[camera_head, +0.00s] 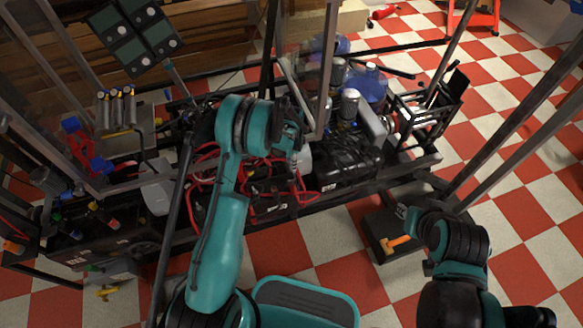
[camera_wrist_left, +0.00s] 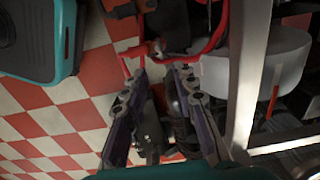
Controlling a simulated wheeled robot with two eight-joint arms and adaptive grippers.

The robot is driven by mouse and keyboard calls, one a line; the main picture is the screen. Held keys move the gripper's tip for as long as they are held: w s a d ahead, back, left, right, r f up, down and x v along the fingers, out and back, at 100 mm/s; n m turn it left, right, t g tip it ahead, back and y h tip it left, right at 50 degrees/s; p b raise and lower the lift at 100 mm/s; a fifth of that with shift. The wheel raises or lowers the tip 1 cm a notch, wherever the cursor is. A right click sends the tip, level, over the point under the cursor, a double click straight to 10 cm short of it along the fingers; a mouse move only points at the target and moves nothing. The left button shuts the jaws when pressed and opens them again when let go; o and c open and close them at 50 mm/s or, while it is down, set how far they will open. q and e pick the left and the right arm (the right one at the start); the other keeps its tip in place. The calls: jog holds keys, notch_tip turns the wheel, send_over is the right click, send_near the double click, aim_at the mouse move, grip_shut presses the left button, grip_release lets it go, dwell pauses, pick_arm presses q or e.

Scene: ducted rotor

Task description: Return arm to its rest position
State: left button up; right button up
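My left arm (camera_head: 222,225) is teal and reaches up through the middle of the head view, over the machine frame. Its hand end is bent down among dark parts, and its fingers are hard to make out there. In the left wrist view my left gripper (camera_wrist_left: 162,76) is open, with its two fingers apart and nothing held between them. A red tube (camera_wrist_left: 150,52) shows just beyond the fingertips; I cannot tell if they touch it. My right arm (camera_head: 455,245) is folded at the lower right of the head view. I cannot make out its gripper fingers.
Around the left hand are red cables (camera_head: 205,165), a black box (camera_head: 345,165), blue-topped bottles (camera_head: 370,85) and upright metal posts (camera_head: 328,65). A white round part (camera_wrist_left: 285,55) lies right of the fingers. An orange-handled tool (camera_head: 398,242) lies near the right arm. Checkered floor is open in front.

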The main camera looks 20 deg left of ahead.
pick_arm(q)
jog(key=shift+r, duration=0.25)
dwell(0.5)
jog(key=s+r+n+t, duration=0.2)
jog(key=s+r, duration=0.2)
jog(key=r, duration=0.7)
jog(key=s+r+n+t, duration=0.1)
jog(key=s+r+n, duration=0.2)
jog(key=r, duration=0.9)
jog(key=s+r+n+t, duration=0.2)
jog(key=s+r+n, duration=0.1)
jog(key=s, duration=0.6)
jog(key=s+r+n+t, duration=0.2)
jog(key=s+r+n, duration=0.1)
jog(key=s, duration=0.7)
jog(key=shift+s+d+r, duration=0.15)
jog(key=shift+s+r, duration=0.15)
jog(key=shift+r, duration=0.3)
